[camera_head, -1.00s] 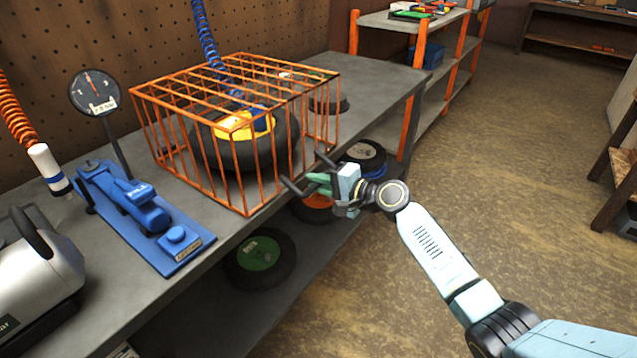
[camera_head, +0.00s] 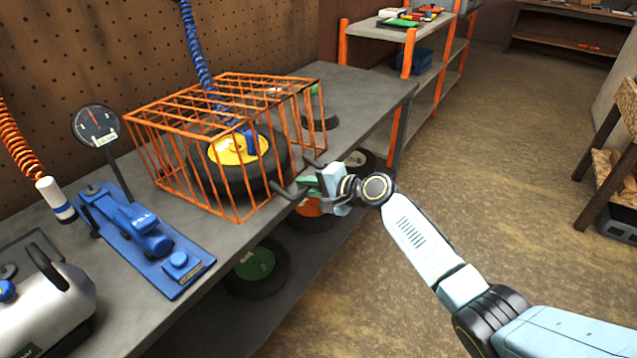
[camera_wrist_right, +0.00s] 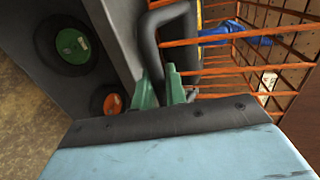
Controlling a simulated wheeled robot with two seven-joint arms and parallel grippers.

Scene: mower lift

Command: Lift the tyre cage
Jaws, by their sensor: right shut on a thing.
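The orange wire tyre cage (camera_head: 182,204) sits on the grey workbench, over a black tyre with a yellow hub (camera_head: 238,149). A dark tubular handle (camera_head: 283,191) sticks out from the cage's front right side. My right gripper (camera_head: 308,185) is at this handle, by the bench's front edge, and is shut on it. In the right wrist view the green fingers (camera_wrist_right: 162,92) are at the dark handle bar (camera_wrist_right: 178,45), with orange cage bars just beyond. The fingers partly hide their hold. I cannot tell whether the cage's lower edge is clear of the bench. My left gripper is out of view.
A blue tool (camera_head: 150,240) and a round gauge (camera_head: 95,125) stand left of the cage. A silver machine (camera_head: 45,305) is at the near left. A blue coiled hose (camera_head: 195,50) hangs into the cage. Spare tyres (camera_head: 257,268) lie on the lower shelf.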

